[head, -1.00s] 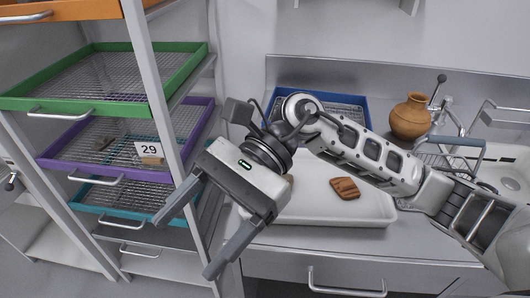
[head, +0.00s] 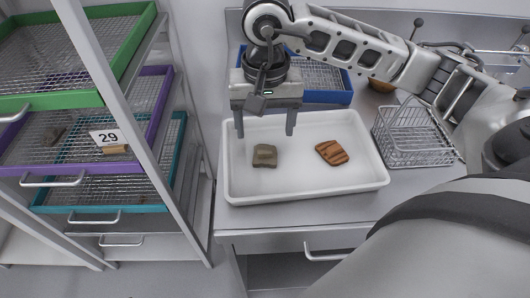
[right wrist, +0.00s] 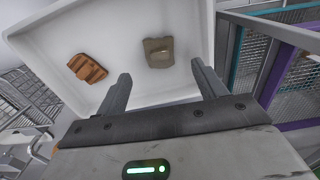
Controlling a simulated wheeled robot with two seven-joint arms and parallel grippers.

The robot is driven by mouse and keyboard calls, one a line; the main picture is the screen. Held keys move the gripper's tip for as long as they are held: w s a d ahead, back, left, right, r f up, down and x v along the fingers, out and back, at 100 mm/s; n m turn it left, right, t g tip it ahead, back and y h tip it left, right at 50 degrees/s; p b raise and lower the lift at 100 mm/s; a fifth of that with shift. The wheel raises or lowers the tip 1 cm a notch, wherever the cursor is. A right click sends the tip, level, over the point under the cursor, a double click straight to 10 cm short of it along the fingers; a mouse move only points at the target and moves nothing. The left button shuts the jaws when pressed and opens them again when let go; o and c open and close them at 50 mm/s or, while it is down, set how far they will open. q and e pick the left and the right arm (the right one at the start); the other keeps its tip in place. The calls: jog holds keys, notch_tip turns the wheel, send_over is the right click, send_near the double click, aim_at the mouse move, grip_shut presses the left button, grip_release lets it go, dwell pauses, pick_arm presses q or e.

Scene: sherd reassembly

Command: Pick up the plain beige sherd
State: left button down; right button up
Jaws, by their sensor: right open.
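The plain beige sherd (head: 265,156), dull and greyish-brown, lies flat in the left half of a white tray (head: 305,192). It also shows in the right wrist view (right wrist: 158,52), just ahead of the fingers and roughly centred between them. My right gripper (head: 265,134) is open and empty above the tray, its fingers pointing down, apart from the sherd. An orange-brown sherd with dark stripes (head: 332,153) lies to the right in the same tray; it also shows in the right wrist view (right wrist: 87,68). My left gripper is not in view.
A rack at left holds green (head: 75,98), purple (head: 160,105) and teal (head: 178,150) mesh trays, with a "29" card (head: 105,137) and small sherds. A blue tray (head: 335,97) is behind; a wire basket (head: 415,140) stands right of the white tray.

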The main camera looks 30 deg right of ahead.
aim_at(265, 151)
jog(key=shift+f+p, duration=0.55)
jog(key=shift+f, duration=2.65)
jog(key=c, duration=1.1)
